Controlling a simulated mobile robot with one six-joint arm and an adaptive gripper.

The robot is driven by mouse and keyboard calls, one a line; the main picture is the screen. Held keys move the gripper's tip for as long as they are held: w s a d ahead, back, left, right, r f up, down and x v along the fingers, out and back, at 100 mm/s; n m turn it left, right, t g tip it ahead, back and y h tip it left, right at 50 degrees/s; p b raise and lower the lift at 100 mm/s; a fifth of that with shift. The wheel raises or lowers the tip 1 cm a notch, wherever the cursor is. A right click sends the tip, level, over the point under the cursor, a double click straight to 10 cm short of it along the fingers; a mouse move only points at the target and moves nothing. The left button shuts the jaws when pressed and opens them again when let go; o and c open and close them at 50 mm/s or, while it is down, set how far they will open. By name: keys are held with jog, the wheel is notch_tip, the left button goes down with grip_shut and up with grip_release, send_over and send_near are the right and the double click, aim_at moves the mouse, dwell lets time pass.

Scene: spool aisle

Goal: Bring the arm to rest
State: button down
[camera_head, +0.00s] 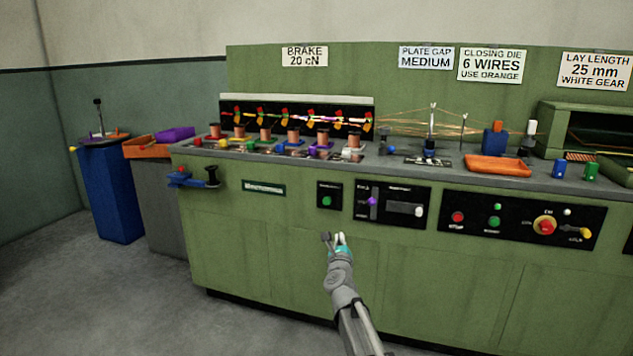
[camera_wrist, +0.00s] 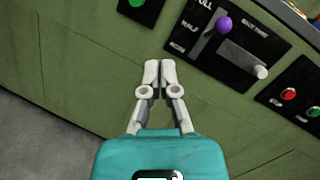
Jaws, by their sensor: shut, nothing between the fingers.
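My gripper (camera_head: 333,240) is at the end of my grey arm, in front of the green machine's front face (camera_head: 260,240) and below its control panels. In the wrist view my gripper (camera_wrist: 159,65) has its two pale fingertips together, with nothing between them. It points at the green panel and appears apart from it. My arm reaches up from the bottom of the head view, and its lower links are cut off by the frame edge.
A panel with a purple-knobbed lever (camera_head: 373,201) is above my gripper, with a button panel (camera_head: 520,222) to the right. A blue pedestal (camera_head: 110,195) stands further left. Grey floor (camera_head: 130,300) at lower left is clear.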

jog(key=s+a+f+n+g+y+p, duration=0.15)
jog(key=s+f+n+g+y, duration=0.7)
jog(key=n, duration=1.25)
jog(key=s+d+f+n+g+h+p, duration=0.1)
jog(key=s+d+f+n+g+h, duration=0.25)
jog(key=s, duration=0.45)
jog(key=s+d+f+n+g+h+p, duration=0.1)
jog(key=s+d+f+n+g+h, duration=0.2)
jog(key=s, duration=0.5)
jog(key=s+d+f+n+g+h+p, duration=0.1)
jog(key=s+d+n+g, duration=0.2)
jog(key=s+d+g, duration=0.3)
notch_tip(320, 180, up, 37)
jog(key=s+a+t+p, duration=0.1)
jog(key=p, duration=3.6)
jog(key=shift+a, duration=0.15)
jog(key=shift+s, duration=0.15)
